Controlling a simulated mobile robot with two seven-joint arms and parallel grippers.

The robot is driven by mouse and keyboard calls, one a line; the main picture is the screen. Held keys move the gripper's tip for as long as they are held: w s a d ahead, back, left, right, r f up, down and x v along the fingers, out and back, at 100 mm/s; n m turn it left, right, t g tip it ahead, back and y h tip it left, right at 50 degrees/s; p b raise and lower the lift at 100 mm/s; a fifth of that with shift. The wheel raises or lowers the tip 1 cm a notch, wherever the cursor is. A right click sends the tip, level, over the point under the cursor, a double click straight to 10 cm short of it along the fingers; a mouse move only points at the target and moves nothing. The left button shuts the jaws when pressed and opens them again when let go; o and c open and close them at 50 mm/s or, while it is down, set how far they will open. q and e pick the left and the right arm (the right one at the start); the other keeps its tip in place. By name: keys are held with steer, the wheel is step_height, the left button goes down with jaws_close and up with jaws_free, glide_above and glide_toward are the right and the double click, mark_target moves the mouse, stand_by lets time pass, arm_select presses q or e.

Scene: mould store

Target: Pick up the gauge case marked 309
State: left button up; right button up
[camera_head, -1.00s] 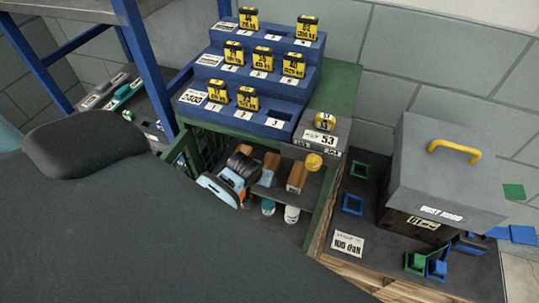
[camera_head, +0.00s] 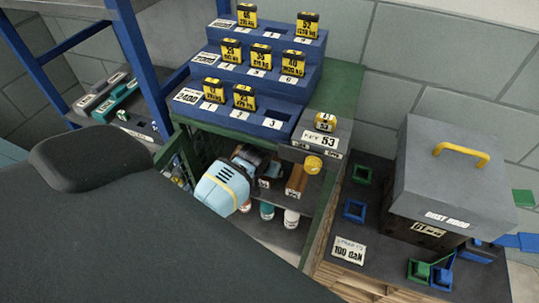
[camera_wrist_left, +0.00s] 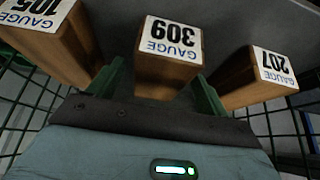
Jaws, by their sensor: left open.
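The gauge case marked 309 (camera_wrist_left: 168,68) is a wooden block with a white label on its end, in the middle of the left wrist view. The label reads upside down there. My left gripper (camera_wrist_left: 158,78) is open, with one green finger on each side of this case; I cannot tell whether they touch it. Gauge case 105 (camera_wrist_left: 45,45) is on the left and gauge case 207 (camera_wrist_left: 255,78) on the right. In the head view my left arm reaches into the cabinet's shelf and hides part of the cases. My right gripper is not in view.
A green wire-mesh wall flanks the cases. A blue stepped rack (camera_head: 235,118) with yellow weights stands above the shelf. A yellow round object (camera_head: 312,165) and white-capped bottles (camera_head: 292,217) are nearby. A grey dust hood (camera_head: 450,175) stands at right.

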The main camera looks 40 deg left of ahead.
arm_select(q)
steer(key=shift+w+f, duration=0.15)
steer(key=shift+f, duration=0.2)
steer(key=shift+w+r, duration=0.1)
steer(key=c, duration=1.2)
steer(key=shift+c, duration=0.8)
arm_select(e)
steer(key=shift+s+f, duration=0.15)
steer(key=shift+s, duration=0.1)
arm_select(q)
steer(key=shift+r, duration=0.1)
